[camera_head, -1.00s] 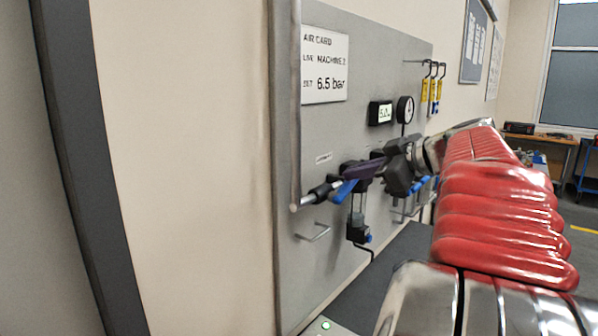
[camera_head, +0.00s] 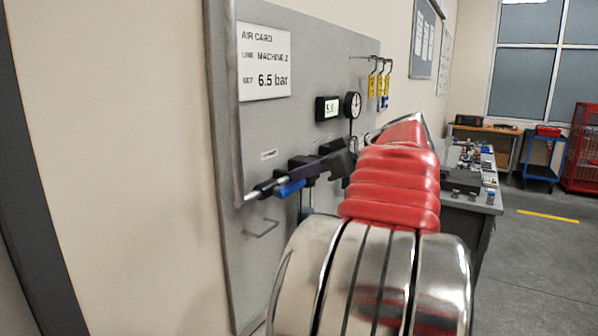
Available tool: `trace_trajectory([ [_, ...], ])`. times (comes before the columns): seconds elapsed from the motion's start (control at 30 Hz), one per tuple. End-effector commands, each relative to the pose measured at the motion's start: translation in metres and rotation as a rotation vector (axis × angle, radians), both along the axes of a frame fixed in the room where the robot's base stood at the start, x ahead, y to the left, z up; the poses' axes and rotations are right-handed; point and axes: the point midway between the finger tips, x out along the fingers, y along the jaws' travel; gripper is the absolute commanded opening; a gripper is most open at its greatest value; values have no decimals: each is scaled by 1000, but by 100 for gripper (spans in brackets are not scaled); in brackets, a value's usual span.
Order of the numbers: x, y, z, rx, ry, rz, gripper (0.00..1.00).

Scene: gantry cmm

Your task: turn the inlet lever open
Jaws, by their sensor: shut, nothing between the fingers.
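The inlet lever (camera_head: 290,187) is a blue handle low on the left of the grey panel. It lies roughly along the short horizontal inlet pipe (camera_head: 252,196), just below it. My gripper (camera_head: 312,170) is a dark body with purplish fingers, reaching in from the right at the height of the valve. The fingers look shut and empty, close to the lever's right end. I cannot tell whether they touch it. My red-sleeved arm hides the fittings to the right and below.
The grey panel (camera_head: 245,290) carries a white air card (camera_head: 264,62) reading 6.5 bar, a small display (camera_head: 328,108), a round gauge (camera_head: 352,105) and yellow tags (camera_head: 380,85) on hooks. A workbench (camera_head: 480,205) stands right.

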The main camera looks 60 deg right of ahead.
Motion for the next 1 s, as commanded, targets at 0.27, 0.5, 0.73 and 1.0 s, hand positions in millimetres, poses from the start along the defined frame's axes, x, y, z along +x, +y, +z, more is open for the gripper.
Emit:
trace_trajectory([
  [0.27, -2, -2, -2, 0, 1, -3, 0],
  [0.5, -2, -3, -3, 0, 1, -5, 0],
  [0.73, -2, -3, -3, 1, 2, -5, 0],
  [1.0, 1, -2, 13, -3, 0, -2, 0],
])
